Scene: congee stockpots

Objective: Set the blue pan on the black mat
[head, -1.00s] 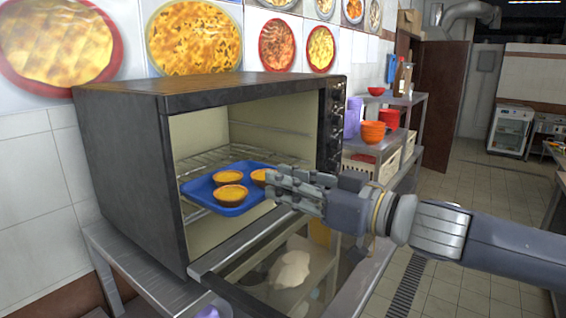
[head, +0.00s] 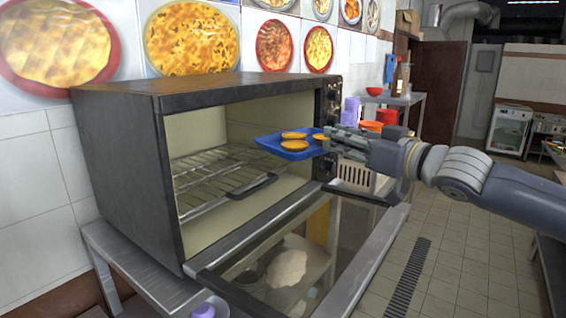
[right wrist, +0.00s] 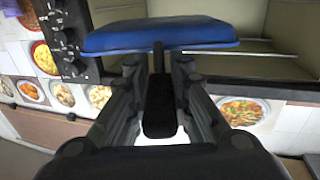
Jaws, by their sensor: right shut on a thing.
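The blue pan (head: 291,150) is a flat tray with several small orange-yellow tarts (head: 294,135) on it. It is up in the air in front of the oven's open mouth, near the right side of the opening. In the right wrist view the pan (right wrist: 160,35) spans the top, with a dark handle running down between the fingers. The black mat is not visible in these frames. My left gripper is not visible.
The oven (head: 122,180) has its glass door (head: 300,262) folded down below the pan. A wire rack (head: 215,178) inside is empty. A steel shelf (head: 417,98) with red bowls and bottles stands behind my right gripper. Floor at the right is clear.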

